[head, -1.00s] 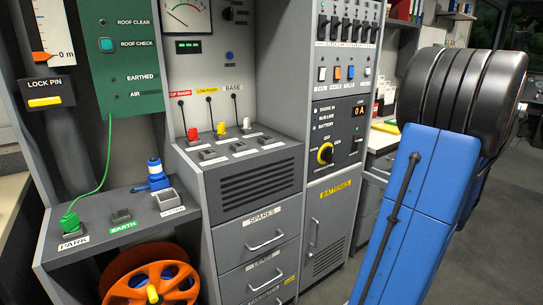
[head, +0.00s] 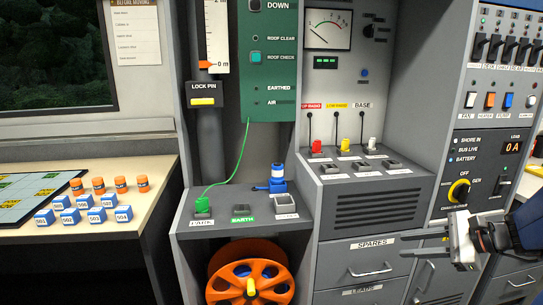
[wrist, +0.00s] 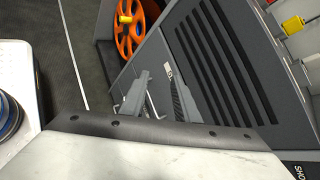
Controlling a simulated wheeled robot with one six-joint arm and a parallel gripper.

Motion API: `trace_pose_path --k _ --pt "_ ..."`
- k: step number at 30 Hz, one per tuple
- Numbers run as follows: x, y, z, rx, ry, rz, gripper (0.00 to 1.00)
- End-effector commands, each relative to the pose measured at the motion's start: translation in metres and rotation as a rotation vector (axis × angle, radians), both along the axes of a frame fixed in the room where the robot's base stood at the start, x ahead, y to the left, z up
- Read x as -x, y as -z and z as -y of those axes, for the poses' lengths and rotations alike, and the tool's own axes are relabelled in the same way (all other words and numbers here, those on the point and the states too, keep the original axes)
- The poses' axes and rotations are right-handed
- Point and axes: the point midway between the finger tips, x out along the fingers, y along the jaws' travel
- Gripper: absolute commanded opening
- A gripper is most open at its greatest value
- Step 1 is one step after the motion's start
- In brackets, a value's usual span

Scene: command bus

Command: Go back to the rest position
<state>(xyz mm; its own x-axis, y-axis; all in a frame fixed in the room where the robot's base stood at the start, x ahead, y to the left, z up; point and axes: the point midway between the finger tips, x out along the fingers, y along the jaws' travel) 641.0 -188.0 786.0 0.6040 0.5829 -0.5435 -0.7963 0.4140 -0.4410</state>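My gripper (head: 408,248) is at the right of the head view, in front of the grey drawers. Its two fingers point left and stand apart with nothing between them. In the wrist view the fingers (wrist: 160,92) also show apart and empty, with the drawer front and the vented panel behind them. Part of my blue arm shows at the right edge of the head view; the rest of it is out of frame.
The grey cabinet with SPARES drawers (head: 371,270) stands close behind my gripper. An orange reel (head: 250,278) sits low in the middle. A desk (head: 150,220) at left holds blue blocks (head: 84,212) and orange cylinders (head: 121,184). Dark floor shows in the wrist view (wrist: 75,70).

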Motion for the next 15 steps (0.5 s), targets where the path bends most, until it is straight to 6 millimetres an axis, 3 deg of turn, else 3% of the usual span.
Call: trace_pose_path --k 1,6,15 --pt "0.006 0.002 -0.018 0.056 -0.064 -0.002 0.28" --pt "0.030 0.014 -0.061 0.247 -0.267 -0.005 0.28" --pt "0.078 0.030 -0.108 0.589 -0.623 0.041 0.28"
